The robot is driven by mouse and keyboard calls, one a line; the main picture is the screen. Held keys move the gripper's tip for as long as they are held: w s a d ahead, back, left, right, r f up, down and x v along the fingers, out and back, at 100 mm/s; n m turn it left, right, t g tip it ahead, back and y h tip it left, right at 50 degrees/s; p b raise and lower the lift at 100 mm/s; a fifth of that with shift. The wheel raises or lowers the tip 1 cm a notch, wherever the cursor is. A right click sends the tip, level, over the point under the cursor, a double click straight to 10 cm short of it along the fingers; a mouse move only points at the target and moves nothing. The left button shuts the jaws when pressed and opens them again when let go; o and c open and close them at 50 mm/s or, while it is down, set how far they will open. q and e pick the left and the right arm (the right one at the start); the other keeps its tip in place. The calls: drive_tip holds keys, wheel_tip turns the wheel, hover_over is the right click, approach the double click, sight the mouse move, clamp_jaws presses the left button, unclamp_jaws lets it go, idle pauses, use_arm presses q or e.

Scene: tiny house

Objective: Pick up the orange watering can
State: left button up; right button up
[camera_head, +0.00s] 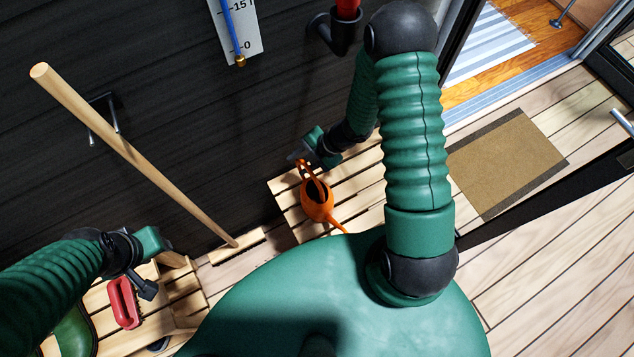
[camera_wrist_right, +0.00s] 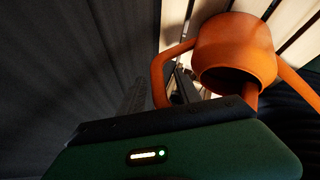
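The orange watering can (camera_head: 317,198) stands on a slatted wooden bench beside the dark wall in the head view. Its body and looped handle fill the upper part of the right wrist view (camera_wrist_right: 235,45). My right gripper (camera_head: 300,156) is at the handle, on the wall side of the can. In the wrist view one dark finger lies left of the handle and the other shows inside the loop, so the fingers straddle it with a gap visible. My left gripper (camera_head: 150,285) is low at the left, away from the can; its finger opening is unclear.
A red-handled tool (camera_head: 123,302) lies below my left gripper on another wooden surface. A long wooden pole (camera_head: 140,160) leans on the wall. A doormat (camera_head: 507,163) lies before the doorway. The deck at right is mostly clear.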

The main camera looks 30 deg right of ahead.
sight(298, 164)
drive_tip(key=x, duration=0.3)
drive_tip(key=shift+b, duration=0.35)
drive_tip(key=shift+w+r, duration=0.1)
clamp_jaws()
idle(0.9)
